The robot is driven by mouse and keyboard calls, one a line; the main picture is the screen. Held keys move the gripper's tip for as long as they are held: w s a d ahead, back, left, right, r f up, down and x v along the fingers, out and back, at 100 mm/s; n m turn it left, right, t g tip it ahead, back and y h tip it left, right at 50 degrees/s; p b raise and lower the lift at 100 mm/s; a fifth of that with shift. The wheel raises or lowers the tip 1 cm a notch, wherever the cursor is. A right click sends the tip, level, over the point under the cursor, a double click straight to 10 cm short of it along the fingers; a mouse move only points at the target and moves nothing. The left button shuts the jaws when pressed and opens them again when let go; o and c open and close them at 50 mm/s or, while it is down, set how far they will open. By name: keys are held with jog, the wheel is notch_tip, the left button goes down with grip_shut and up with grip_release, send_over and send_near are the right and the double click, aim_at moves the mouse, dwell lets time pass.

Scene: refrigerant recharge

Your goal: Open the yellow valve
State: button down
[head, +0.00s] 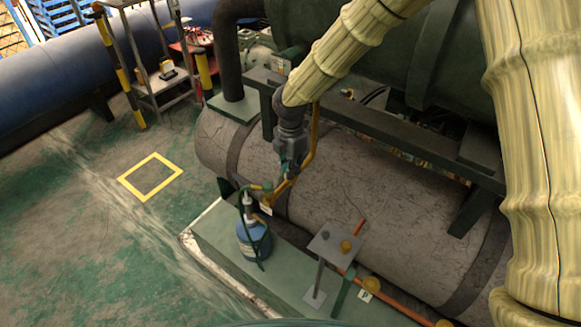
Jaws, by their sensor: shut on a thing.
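My gripper (284,177) hangs at the end of my yellow-sleeved arm in the head view, pointing down over the grey cylindrical tank. Its fingers are shut on a small yellow valve (277,191) at the lower end of a yellow pipe (314,128). The fingers partly hide the valve, so its handle angle cannot be told. A blue refrigerant bottle (254,241) stands upright just below and left of the gripper. A green hose (242,212) runs between the bottle and the valve area.
The grey tank (340,190) lies behind the gripper, under a dark green vessel (440,60). An orange pipe (395,305) runs along the front. Open green floor lies left, around a yellow-outlined square (150,176).

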jog(key=c, duration=1.5)
grip_release()
jog(key=shift+w, duration=0.1)
jog(key=shift+c, duration=0.2)
notch_tip(320, 180, up, 12)
